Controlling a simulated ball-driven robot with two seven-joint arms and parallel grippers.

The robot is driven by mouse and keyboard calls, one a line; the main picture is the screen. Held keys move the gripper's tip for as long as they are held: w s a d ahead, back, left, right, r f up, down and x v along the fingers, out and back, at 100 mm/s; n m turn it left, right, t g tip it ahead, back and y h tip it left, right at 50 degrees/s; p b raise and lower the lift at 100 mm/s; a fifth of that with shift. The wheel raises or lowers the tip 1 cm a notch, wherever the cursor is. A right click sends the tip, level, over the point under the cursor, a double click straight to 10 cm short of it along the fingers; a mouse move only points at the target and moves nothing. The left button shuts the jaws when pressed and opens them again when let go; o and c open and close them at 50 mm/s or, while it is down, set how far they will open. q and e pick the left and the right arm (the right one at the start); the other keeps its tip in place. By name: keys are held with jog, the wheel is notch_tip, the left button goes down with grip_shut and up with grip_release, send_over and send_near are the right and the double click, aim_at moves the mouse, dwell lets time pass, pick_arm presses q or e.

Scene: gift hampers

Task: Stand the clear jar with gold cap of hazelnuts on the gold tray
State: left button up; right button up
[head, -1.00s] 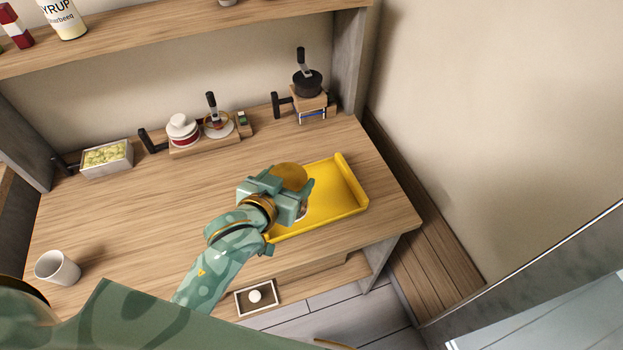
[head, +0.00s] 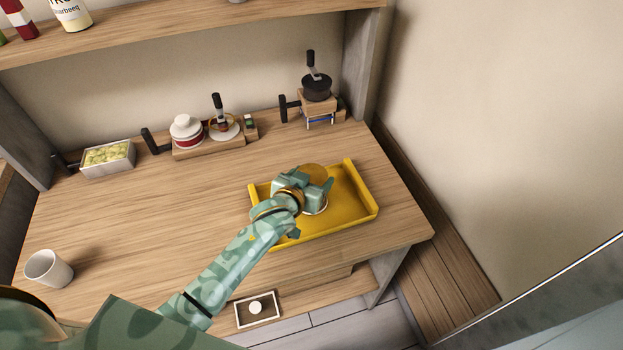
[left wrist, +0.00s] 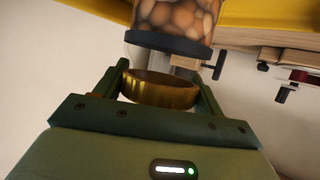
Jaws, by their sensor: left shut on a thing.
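My left gripper (head: 316,188) is shut on the gold cap (head: 314,171) of the clear jar, above the left-middle part of the gold tray (head: 358,212). In the left wrist view the cap (left wrist: 160,90) sits between the two fingers. The jar's hazelnuts (left wrist: 178,17) show beyond it, with a dark band between. The tray's yellow surface (left wrist: 262,12) shows behind the jar. In the head view the gripper hides most of the jar. I cannot tell whether its base touches the tray. My right gripper is not in view.
The tray has raised ends and lies near the table's (head: 150,215) front right edge. A white cup (head: 48,268) stands at the left. The table's middle is clear.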

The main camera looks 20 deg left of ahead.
pick_arm(q)
jog(key=shift+r, duration=0.1)
jog(key=o, duration=1.6)
jog(key=shift+s+r, duration=0.1)
jog(key=shift+s, duration=0.05)
jog(key=p+v, duration=0.2)
jog(key=v, duration=0.9)
jog(key=shift+s+p, duration=0.35)
jog(key=shift+s, duration=0.05)
